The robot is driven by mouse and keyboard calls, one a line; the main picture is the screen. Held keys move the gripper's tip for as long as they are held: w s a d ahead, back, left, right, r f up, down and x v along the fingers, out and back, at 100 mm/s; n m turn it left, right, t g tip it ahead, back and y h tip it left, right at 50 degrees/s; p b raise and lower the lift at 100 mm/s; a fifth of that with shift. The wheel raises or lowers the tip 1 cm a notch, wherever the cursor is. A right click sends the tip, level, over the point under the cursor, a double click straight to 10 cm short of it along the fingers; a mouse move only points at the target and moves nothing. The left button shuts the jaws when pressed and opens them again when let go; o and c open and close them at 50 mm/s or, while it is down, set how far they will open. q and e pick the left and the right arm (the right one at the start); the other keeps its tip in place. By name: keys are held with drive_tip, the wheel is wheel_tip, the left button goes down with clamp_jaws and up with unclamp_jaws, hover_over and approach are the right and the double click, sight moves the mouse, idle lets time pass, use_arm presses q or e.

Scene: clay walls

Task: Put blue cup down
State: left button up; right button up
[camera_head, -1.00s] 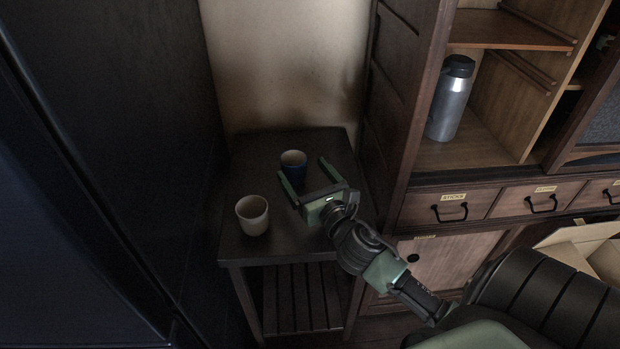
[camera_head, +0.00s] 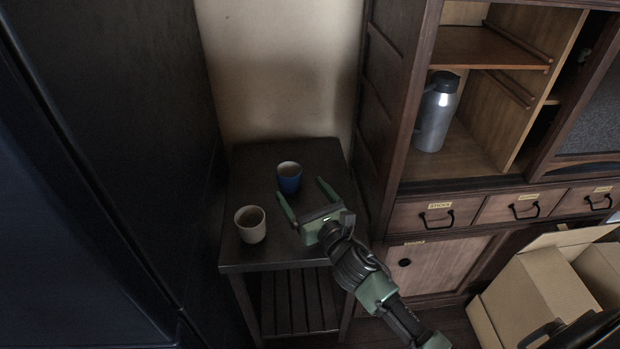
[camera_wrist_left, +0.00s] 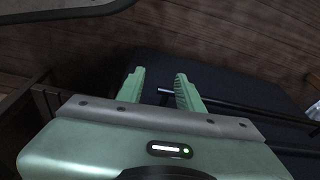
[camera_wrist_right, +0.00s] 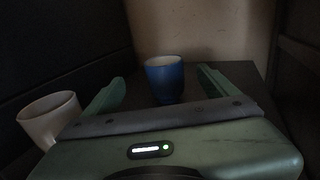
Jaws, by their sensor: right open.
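The blue cup (camera_head: 289,178) stands upright on the small dark table (camera_head: 285,250). In the right wrist view the blue cup (camera_wrist_right: 165,78) stands ahead of the fingers, in line with the gap between them. My right gripper (camera_head: 300,202) is open and empty, a little in front of the cup and apart from it; its fingers also show in the right wrist view (camera_wrist_right: 160,90). My left gripper (camera_wrist_left: 160,90) shows only in its own wrist view. It is open, with nothing between its fingers.
A white cup (camera_head: 250,225) stands on the table near its left front, beside my right gripper's left finger. A dark wall or panel rises at left. A wooden cabinet (camera_head: 425,218) at right holds a steel flask (camera_head: 436,115). An open cardboard box (camera_head: 535,300) is at lower right.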

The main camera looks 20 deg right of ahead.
sight(295, 179)
drive_tip(key=w, duration=0.3)
drive_tip(key=w+b, duration=0.1)
drive_tip(key=w, duration=0.3)
drive_tip(key=shift+w+a+f, duration=0.15)
drive_tip(key=shift+w+f, duration=0.05)
drive_tip(key=shift+w, duration=0.05)
use_arm(q)
drive_tip(key=r, duration=0.1)
drive_tip(key=w+r, duration=0.1)
drive_tip(key=r, duration=0.1)
use_arm(e)
drive_tip(key=shift+c, duration=0.3)
drive_tip(key=c, duration=1.5)
drive_tip(key=shift+c, duration=0.7)
drive_tip(key=shift+r, duration=0.15)
